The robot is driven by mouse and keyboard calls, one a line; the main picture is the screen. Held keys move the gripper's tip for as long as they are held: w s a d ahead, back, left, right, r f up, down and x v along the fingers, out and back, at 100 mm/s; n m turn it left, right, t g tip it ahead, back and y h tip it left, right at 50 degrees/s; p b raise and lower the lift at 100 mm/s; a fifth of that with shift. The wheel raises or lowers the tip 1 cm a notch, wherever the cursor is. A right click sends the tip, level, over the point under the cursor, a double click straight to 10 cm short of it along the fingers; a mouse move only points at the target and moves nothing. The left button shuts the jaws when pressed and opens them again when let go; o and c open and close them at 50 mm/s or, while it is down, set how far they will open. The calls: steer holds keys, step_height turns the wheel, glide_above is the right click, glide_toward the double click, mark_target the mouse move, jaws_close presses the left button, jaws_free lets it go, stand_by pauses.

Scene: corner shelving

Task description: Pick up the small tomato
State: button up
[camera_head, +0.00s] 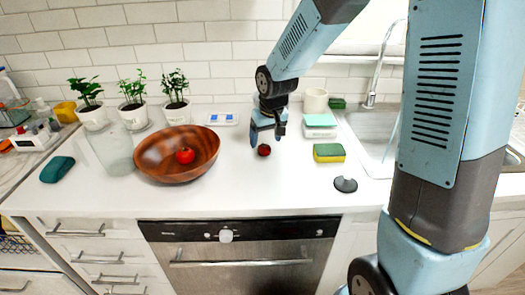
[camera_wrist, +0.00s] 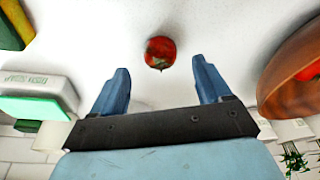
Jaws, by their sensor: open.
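A small dark red tomato (camera_head: 264,150) sits on the white counter, right of the wooden bowl. It also shows in the wrist view (camera_wrist: 160,53), just beyond and between my fingertips. My gripper (camera_head: 267,133) is open and empty, with its blue fingers pointing down close above the tomato. In the wrist view the two fingers of my gripper (camera_wrist: 162,77) are apart, with bare counter between them. A brighter red tomato (camera_head: 185,155) lies inside the brown wooden bowl (camera_head: 152,162). In the wrist view the bowl (camera_wrist: 285,85) is at the right edge.
A yellow-green sponge (camera_head: 329,153), a dark round stopper (camera_head: 345,184) and a white box with a mint top (camera_head: 320,126) are to the right, before the sink (camera_head: 378,135). A glass jar (camera_head: 113,150) and several potted plants stand left. Counter in front of the tomato is clear.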

mark_target(264, 146)
steer(key=x, duration=0.4)
steer(key=shift+s+f, duration=0.1)
steer(key=shift+f, duration=0.05)
steer(key=shift+c, duration=0.3)
steer(key=c, duration=1)
steer(key=shift+c, duration=0.2)
